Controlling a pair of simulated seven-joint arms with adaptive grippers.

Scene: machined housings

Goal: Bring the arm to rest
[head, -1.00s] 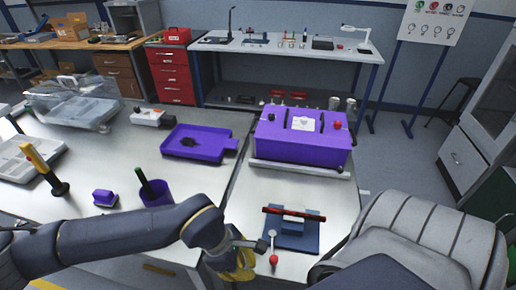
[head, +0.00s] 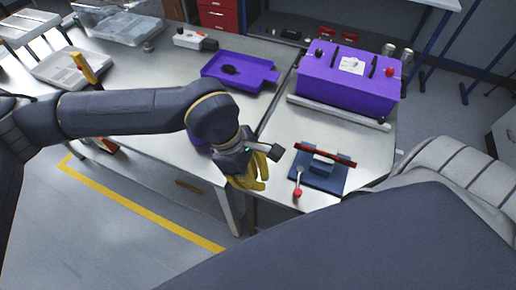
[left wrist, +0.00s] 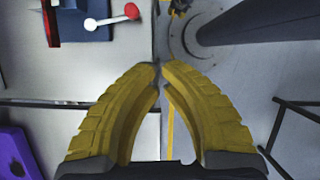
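My left arm reaches in from the left in the head view. Its yellow-fingered gripper (head: 250,178) hangs over the front edge of the table, left of a blue fixture (head: 322,180). In the left wrist view the gripper (left wrist: 159,72) has its fingertips close together with nothing held between them. The blue fixture carries a red bar (head: 325,153), and a lever with a red knob (head: 297,193) lies at its front left. The red knob also shows in the left wrist view (left wrist: 131,11). My right gripper is not seen; a large dark arm link of mine fills the lower right foreground.
A purple housing (head: 340,87) stands behind the fixture. Open floor with yellow tape (head: 150,205) lies in front.

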